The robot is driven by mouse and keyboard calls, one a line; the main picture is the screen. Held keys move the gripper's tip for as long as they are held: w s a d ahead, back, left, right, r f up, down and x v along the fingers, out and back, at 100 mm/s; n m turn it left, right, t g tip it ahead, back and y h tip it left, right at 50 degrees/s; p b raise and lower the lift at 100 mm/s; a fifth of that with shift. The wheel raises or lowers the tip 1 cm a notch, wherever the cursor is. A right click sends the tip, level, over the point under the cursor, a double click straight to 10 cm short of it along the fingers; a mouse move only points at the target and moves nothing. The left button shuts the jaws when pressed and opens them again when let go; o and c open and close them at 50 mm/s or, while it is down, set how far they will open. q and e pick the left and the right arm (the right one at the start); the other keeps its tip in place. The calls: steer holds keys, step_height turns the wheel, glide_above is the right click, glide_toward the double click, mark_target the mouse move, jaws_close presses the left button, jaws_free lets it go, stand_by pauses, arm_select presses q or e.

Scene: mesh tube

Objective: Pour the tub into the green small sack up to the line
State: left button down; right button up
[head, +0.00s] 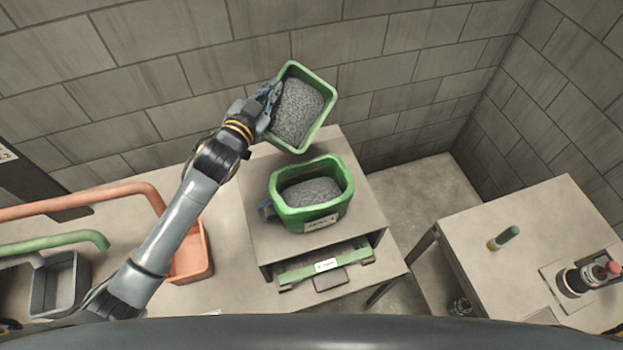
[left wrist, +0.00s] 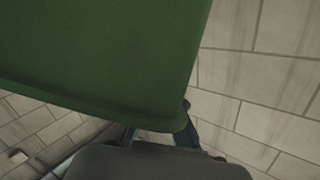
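A green tub (head: 325,122) filled with grey granules is held up above and behind the stand, tilted, with its open top facing the head camera. My left gripper (head: 268,98) is shut on its left wall. In the left wrist view the tub's green side (left wrist: 100,50) fills the upper left, and the gripper's fingers (left wrist: 165,135) are partly hidden. The green small sack (head: 310,217) stands open on the stand, below the tub. It holds grey granules and has a white label on its front. I cannot make out the fill line. My right gripper is not in view.
The grey stand (head: 375,218) has a green-fronted drawer (head: 325,265) under the sack. Orange (head: 190,255) and grey (head: 60,285) bins sit at left under pipe-like chutes. A table (head: 535,215) at right bears a small green-and-yellow item (head: 503,238) and a red-topped device (head: 585,278). A block wall stands behind.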

arm_select(q)
steer(key=shift+s+d+r+m+t+h+b, duration=0.15)
steer(key=shift+s+d+r+m+t+b, duration=0.25)
steer(key=shift+s+r, duration=0.25)
steer(key=shift+s+d+r+m+t+h+b, duration=0.15)
steer(key=shift+s+d+r+m+t+b, duration=0.2)
steer(key=shift+s+r+m, duration=0.25)
steer(key=shift+s+d+r, duration=0.1)
steer(key=shift+d+r, duration=0.05)
steer(key=shift+r, duration=0.05)
steer(key=s+d+m+t+b, duration=0.1)
steer(key=b, duration=0.3)
steer(key=shift+s+d+r+m+b, duration=0.1)
steer(key=shift+s+m+b, duration=0.3)
stand_by(0.3)
steer(key=shift+r+h, duration=0.1)
steer(key=shift+h, duration=0.2)
